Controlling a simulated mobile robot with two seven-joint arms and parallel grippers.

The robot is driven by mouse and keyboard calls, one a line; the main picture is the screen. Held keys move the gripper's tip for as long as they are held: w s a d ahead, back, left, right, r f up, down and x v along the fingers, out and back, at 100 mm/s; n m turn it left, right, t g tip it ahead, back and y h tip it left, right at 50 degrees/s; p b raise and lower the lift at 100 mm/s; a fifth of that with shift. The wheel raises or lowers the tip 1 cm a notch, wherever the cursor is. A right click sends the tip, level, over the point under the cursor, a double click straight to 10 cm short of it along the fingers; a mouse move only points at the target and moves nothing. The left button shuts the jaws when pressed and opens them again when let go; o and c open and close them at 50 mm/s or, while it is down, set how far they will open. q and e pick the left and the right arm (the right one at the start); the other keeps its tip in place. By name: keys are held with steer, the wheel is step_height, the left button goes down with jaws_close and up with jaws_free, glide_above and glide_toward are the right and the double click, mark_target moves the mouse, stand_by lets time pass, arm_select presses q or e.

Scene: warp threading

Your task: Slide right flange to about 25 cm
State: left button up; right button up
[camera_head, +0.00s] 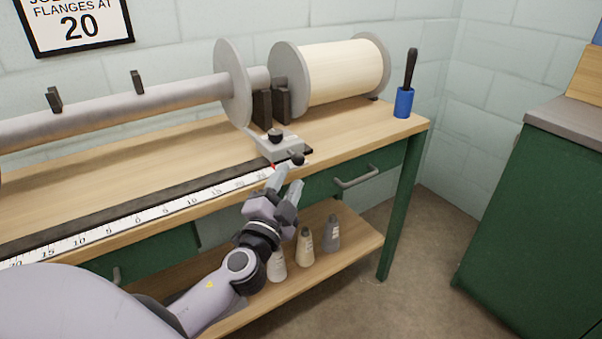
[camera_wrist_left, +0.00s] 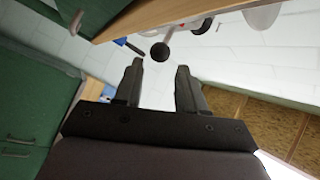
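The right flange, a grey disc (camera_head: 233,84), stands upright around the grey beam (camera_head: 150,102). Below it is a grey sliding carriage (camera_head: 281,148) with a black knob on top and a black front knob (camera_head: 298,159). Its red pointer (camera_head: 273,166) is at the right end of the white scale (camera_head: 170,208), near the 25 mark; the exact reading is too small to tell. My left gripper (camera_head: 286,178) is open and empty, just below the front knob. In the left wrist view, the knob (camera_wrist_left: 160,52) sits beyond the gap between the fingertips (camera_wrist_left: 160,72). My right gripper is out of view.
A cream roll (camera_head: 345,72) with grey end discs lies behind the carriage. A drawer handle (camera_head: 356,177) and several bottles (camera_head: 304,246) are below. A wall sign (camera_head: 75,24) reads flanges at 20.

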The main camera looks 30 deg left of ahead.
mark_target(296, 164)
arm_select(q)
steer(key=shift+p+x, duration=0.5)
steer(key=shift+x, duration=3)
